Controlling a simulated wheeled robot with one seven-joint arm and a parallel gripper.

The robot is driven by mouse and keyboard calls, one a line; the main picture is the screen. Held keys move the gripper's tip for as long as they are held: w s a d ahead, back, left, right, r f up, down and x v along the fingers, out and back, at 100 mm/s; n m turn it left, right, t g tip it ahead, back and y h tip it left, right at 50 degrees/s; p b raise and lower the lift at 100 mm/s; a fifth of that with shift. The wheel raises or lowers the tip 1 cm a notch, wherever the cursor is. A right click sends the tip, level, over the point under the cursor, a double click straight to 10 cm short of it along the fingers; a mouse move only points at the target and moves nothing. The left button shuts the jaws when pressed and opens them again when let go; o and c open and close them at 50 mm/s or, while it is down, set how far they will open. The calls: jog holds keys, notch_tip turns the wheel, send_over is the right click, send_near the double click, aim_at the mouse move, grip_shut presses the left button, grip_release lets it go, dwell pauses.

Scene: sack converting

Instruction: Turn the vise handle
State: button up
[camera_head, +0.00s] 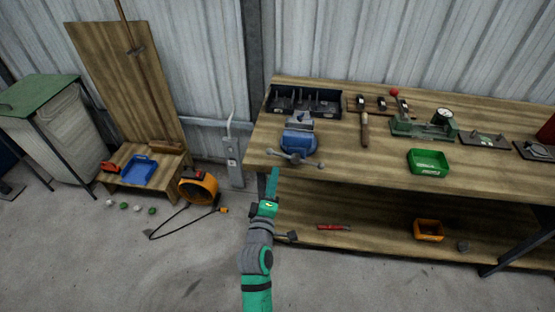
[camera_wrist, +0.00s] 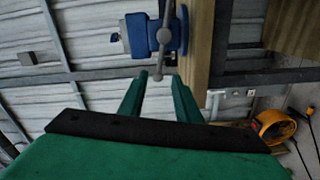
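A blue vise (camera_head: 298,140) sits at the left front of the wooden workbench. Its grey handle (camera_head: 293,158) sticks out over the bench's front edge, with a knob at its left end. In the wrist view the vise (camera_wrist: 138,36) appears rotated, and the handle (camera_wrist: 164,38) is a grey bar running up and down the picture. My green gripper (camera_head: 272,178) is just below the handle in the head view. In the wrist view my gripper (camera_wrist: 157,88) is open, with two separated fingers pointing toward the handle's lower end. Nothing shows between them.
The workbench (camera_head: 345,150) also carries a black tray (camera_head: 303,102), a mallet (camera_head: 365,125) and a green bin (camera_head: 429,162). The lower shelf (camera_head: 370,232) holds an orange bin (camera_head: 428,230). An orange fan (camera_head: 198,188) stands on the floor at the left.

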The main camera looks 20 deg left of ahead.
aim_at(278, 156)
jog(key=x, duration=0.9)
jog(key=shift+w, duration=0.15)
jog(key=shift+c, duration=0.2)
grip_shut()
